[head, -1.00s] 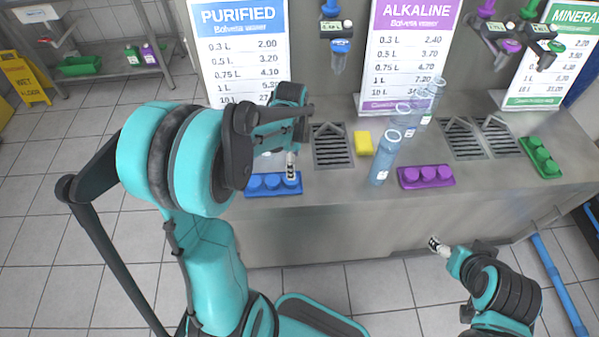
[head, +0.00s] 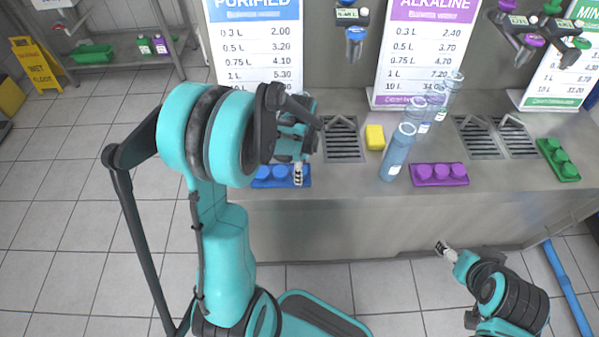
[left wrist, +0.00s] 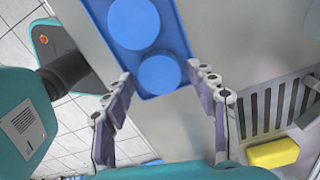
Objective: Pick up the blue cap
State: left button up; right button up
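A blue tray (head: 264,185) with round blue caps stands at the counter's front edge in the head view. My left gripper (head: 298,180) is over its right end and hides part of it. In the left wrist view, the tray (left wrist: 182,38) shows two blue caps; the nearer blue cap (left wrist: 160,74) lies between the fingertips of my left gripper (left wrist: 167,78). The fingers are spread apart with nothing held; contact with the cap cannot be told. My right gripper (head: 443,249) hangs low in front of the counter, away from the caps, too small to read.
A yellow sponge (head: 375,137) and a drain grate (head: 342,146) are right of the tray. A purple cap tray (head: 439,182) and a green one (head: 558,160) are farther right.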

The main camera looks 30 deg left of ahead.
pick_arm(q)
jog(key=c, duration=0.4)
jog(key=shift+o, duration=0.2)
jog(key=shift+r, duration=0.15)
